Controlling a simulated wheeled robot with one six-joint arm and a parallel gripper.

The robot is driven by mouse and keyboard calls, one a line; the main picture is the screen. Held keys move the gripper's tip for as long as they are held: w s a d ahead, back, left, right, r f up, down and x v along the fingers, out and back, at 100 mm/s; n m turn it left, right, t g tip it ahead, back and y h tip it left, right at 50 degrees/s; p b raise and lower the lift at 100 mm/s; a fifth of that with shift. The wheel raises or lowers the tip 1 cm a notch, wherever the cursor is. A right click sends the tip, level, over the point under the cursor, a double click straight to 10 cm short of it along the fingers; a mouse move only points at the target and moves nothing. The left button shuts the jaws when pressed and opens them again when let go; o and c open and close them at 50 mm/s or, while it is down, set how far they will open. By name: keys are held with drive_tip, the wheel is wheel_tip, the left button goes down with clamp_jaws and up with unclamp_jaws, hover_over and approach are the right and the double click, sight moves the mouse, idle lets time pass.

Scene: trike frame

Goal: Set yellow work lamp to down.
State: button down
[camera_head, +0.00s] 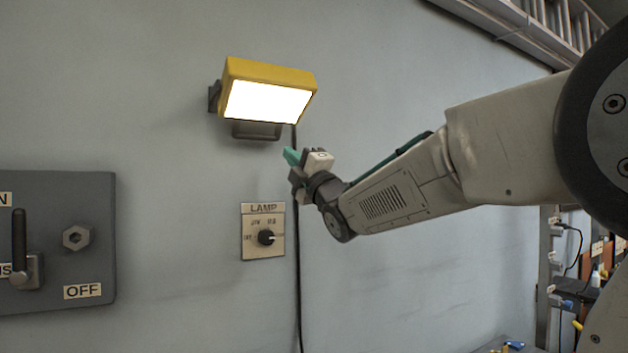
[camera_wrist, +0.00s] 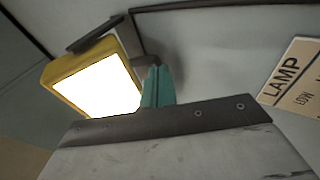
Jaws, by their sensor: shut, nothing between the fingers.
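The yellow work lamp (camera_head: 270,75) is mounted on the wall with its white face glowing, facing outward and somewhat downward. A dark handle (camera_head: 256,131) sits under its lower edge. In the wrist view the lamp (camera_wrist: 62,92) shows at the left, with its lit face toward the camera. My gripper (camera_head: 290,156) is shut and empty, just below and right of the lamp's lower right corner. In the wrist view its green fingertips (camera_wrist: 158,86) appear beside the lamp face; whether they touch it I cannot tell.
A grey switch panel (camera_head: 100,200) with a lever (camera_head: 19,245) is at the left. A ladder (camera_head: 545,25) hangs at upper right.

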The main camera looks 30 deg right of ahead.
drive_tip(key=w+f+v, duration=0.1)
drive_tip(key=v, duration=0.9)
drive_tip(key=w+d+f+m+g+h, duration=0.3)
drive_tip(key=d+f+m+g+h, duration=0.1)
drive_tip(key=f+m+h, duration=0.4)
drive_tip(key=s+d+f+m+g+h, duration=0.1)
drive_tip(key=s+f+m+g, duration=0.25)
drive_tip(key=f, duration=0.25)
drive_tip(key=s+d+f+m+g, duration=0.1)
drive_tip(key=s+f+m+g, duration=0.1)
drive_tip(key=f+m+g, duration=0.35)
drive_tip(key=s+a+f+m+g, duration=0.3)
drive_tip(key=s+f+g, duration=0.1)
drive_tip(key=s+f, duration=0.65)
drive_tip(key=s+a+f+m+g+y, duration=0.1)
drive_tip(key=s+a+g, duration=0.2)
drive_tip(key=s, duration=0.6)
drive_tip(key=s+a+f+m+g+y, duration=0.1)
drive_tip(key=s+a+g+y, duration=0.1)
drive_tip(key=s+a, duration=0.3)
drive_tip(key=s, duration=0.3)
drive_tip(key=shift+s+a+g, duration=0.3)
drive_tip(key=shift+s+g, duration=0.05)
drive_tip(key=shift+g, duration=0.05)
drive_tip(key=shift+f, duration=0.15)
